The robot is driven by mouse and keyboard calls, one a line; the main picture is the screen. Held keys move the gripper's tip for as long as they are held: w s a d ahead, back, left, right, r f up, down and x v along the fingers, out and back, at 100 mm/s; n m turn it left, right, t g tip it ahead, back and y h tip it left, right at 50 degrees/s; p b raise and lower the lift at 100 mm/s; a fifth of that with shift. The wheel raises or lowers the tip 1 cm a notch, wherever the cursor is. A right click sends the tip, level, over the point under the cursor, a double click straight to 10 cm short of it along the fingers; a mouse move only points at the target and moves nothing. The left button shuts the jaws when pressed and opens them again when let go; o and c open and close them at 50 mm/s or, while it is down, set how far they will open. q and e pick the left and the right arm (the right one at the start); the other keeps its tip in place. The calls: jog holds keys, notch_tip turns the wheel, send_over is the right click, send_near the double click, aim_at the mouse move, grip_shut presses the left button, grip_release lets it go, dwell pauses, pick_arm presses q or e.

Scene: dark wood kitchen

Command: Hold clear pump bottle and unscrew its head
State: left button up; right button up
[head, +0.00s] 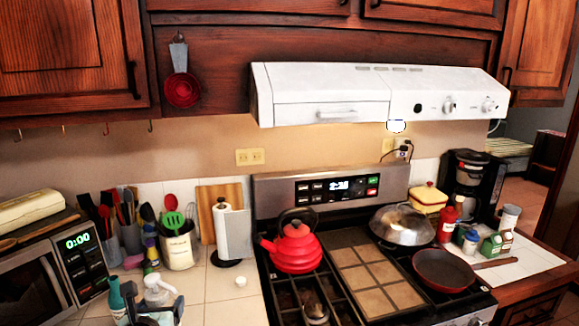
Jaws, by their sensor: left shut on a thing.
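The clear pump bottle (156,290), with a whitish pump head, shows at the bottom left of the head view, at the counter's front. My left gripper (154,312) is at the bottom edge of the picture, with its dark and grey-blue fingers on either side of the bottle, shut on it. The lower part of the bottle is hidden by the gripper and the picture's edge. The head appears to be on the bottle and roughly upright. My right gripper is not in view.
A teal bottle (116,297) stands just left of the pump bottle. A microwave (35,285) is at the left, and a utensil crock (178,250) stands behind. A small white round thing (240,281) lies on the clear counter near the stove, which holds a red kettle (293,248).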

pick_arm(q)
jog(key=shift+h, duration=0.3)
jog(key=f, duration=0.1)
jog(key=d+f, duration=0.1)
jog(key=f, duration=0.1)
jog(key=w+f, duration=0.1)
jog(key=f, duration=0.1)
jog(key=shift+w+d+f, duration=0.1)
jog(key=shift+d+f, duration=0.1)
jog(key=shift+d, duration=0.2)
jog(key=s+d+f+m+h, duration=0.1)
jog(key=d+f, duration=0.3)
jog(key=f, duration=0.5)
jog(key=s+d+f+m, duration=0.1)
jog(key=d+f, duration=0.3)
jog(key=f, duration=0.5)
jog(key=shift+s+d+h, duration=0.4)
jog(key=shift+s, duration=0.5)
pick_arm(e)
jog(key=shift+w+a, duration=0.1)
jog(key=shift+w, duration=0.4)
